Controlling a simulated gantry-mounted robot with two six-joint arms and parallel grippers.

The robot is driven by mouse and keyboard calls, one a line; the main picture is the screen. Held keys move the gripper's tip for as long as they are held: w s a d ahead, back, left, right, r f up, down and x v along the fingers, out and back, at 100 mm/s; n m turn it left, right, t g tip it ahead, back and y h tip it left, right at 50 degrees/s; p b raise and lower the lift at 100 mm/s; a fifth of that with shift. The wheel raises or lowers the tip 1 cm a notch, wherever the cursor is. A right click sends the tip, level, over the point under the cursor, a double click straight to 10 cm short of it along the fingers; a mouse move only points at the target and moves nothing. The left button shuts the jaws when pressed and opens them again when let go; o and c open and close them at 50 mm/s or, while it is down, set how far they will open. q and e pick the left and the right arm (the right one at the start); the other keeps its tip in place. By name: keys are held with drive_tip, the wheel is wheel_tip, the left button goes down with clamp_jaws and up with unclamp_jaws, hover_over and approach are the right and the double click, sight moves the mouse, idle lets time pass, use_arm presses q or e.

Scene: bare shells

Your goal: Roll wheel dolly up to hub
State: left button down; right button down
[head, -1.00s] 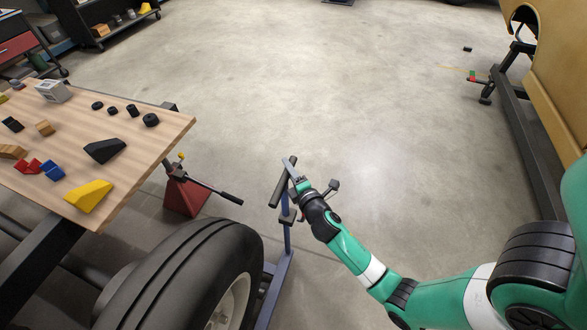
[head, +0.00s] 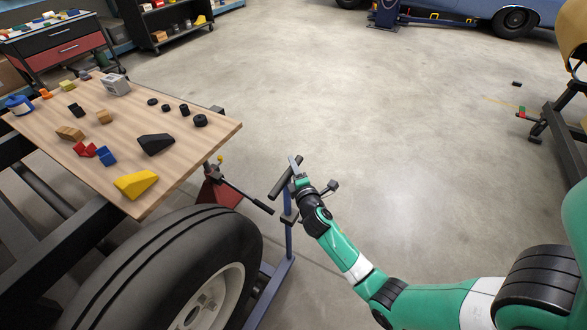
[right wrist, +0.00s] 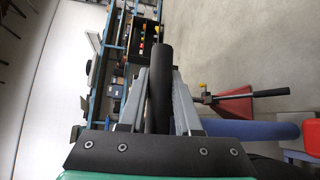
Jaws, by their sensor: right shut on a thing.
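The wheel dolly (head: 289,240) is a blue frame with an upright post and a dark T-handle (head: 281,186). A large black tyre (head: 150,270) with a pale rim (head: 208,297) stands beside the post at lower left. How it rests on the dolly is hidden. My right gripper (head: 299,184) is shut on the handle. In the right wrist view, the dark grip (right wrist: 160,85) lies between the gripper's two fingers (right wrist: 158,95). I cannot make out the hub. My left gripper is not in view.
A wooden tabletop (head: 205,140) with blocks and wedges overhangs near the tyre. A red stand (head: 216,192) with a dark lever (head: 245,197) is close behind the wheel. Open concrete floor (head: 390,120) lies ahead and right. A blue car (head: 470,12) is far back.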

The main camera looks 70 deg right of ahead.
drive_tip(key=c, duration=1)
unclamp_jaws()
drive_tip(key=shift+f, duration=0.2)
drive_tip(key=o, duration=0.4)
drive_tip(key=shift+w+r, duration=0.15)
drive_tip(key=shift+w, duration=0.15)
drive_tip(key=shift+s, duration=0.1)
drive_tip(key=shift+s+a+r, duration=0.1)
drive_tip(key=shift+s+a, duration=0.05)
drive_tip(key=shift+a, duration=0.05)
drive_tip(key=p+v, duration=0.3)
drive_tip(key=v, duration=0.8)
